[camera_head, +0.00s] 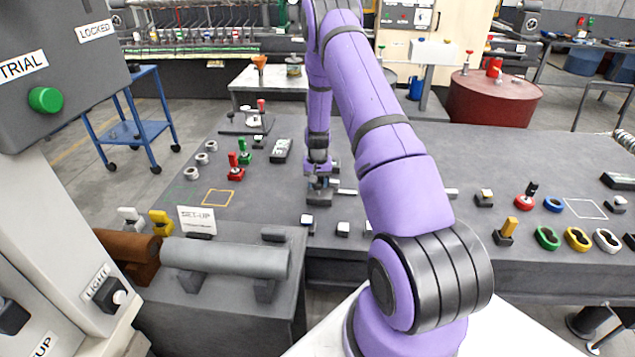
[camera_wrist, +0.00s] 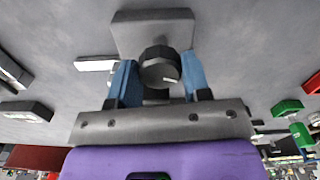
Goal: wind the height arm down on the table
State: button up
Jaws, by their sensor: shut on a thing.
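My gripper (camera_wrist: 160,82) has its two blue fingers on either side of a dark round knob (camera_wrist: 158,60) and is shut on it. The knob stands on a grey block (camera_wrist: 132,30) on the table and has a short pale mark on its face. I take this for the height arm, but no label shows. In the head view my gripper (camera_head: 320,182) points down at the middle of the grey table (camera_head: 270,190), and my arm and wrist hide most of the knob. The grey block's lower part (camera_head: 319,198) shows under the gripper.
A red lever (camera_head: 234,165) and a green lever (camera_head: 244,152) stand left of my gripper. Several small white-topped blocks (camera_head: 343,229) line the front edge. Colored rings (camera_head: 577,239) lie at the right. A SET-UP sign (camera_head: 197,220) stands by a grey roller (camera_head: 225,257).

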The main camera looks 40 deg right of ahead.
jog(key=o, duration=0.9)
jog(key=shift+o, duration=0.2)
jog(key=shift+r, duration=0.1)
notch_tip(320, 180, up, 11)
jog(key=shift+f, duration=0.2)
